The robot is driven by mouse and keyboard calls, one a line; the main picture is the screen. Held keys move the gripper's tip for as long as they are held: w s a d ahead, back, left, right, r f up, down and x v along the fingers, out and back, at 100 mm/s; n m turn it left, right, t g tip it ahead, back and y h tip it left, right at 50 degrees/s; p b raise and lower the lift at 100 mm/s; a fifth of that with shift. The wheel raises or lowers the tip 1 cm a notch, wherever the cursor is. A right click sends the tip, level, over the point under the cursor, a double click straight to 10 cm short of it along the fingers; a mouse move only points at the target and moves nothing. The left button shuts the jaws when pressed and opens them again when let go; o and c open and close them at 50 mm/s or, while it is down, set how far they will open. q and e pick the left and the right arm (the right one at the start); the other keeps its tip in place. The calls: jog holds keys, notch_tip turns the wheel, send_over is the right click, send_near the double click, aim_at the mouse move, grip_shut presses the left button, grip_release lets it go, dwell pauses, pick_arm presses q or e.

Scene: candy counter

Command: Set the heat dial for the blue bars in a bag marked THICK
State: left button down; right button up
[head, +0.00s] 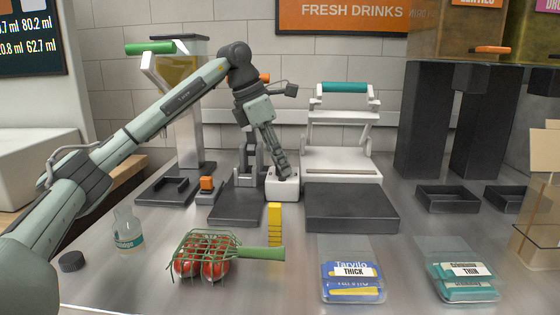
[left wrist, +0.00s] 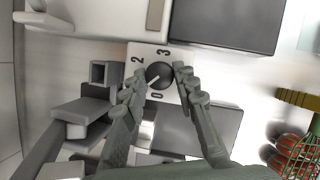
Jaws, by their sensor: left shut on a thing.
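The heat dial is a dark round knob (left wrist: 160,75) on a white box (head: 283,188). In the left wrist view the marks 0, 2 and 3 show around it. Its pale pointer line points lower left, between 0 and 2; the left finger covers the rim there. My left gripper (head: 284,173) comes down from above onto the box. Its fingers (left wrist: 158,77) are on both sides of the knob, shut on it. Blue bars lie in a clear bag (head: 351,271) with a THICK label at the front. Another bag (head: 467,271), labelled THIN, holds teal bars. My right gripper is not in view.
A white press with a teal handle (head: 344,88) stands behind a dark plate (head: 350,208), right of the dial box. Dark trays (head: 448,199) are at the right.

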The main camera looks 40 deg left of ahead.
pick_arm(q)
jog(key=shift+a+m+g+h, duration=0.1)
jog(key=shift+m+g+h, duration=0.25)
jog(key=shift+m, duration=0.65)
jog(key=c, duration=1.2)
grip_release()
jog(key=shift+v, duration=3.8)
jog(key=shift+w, duration=0.1)
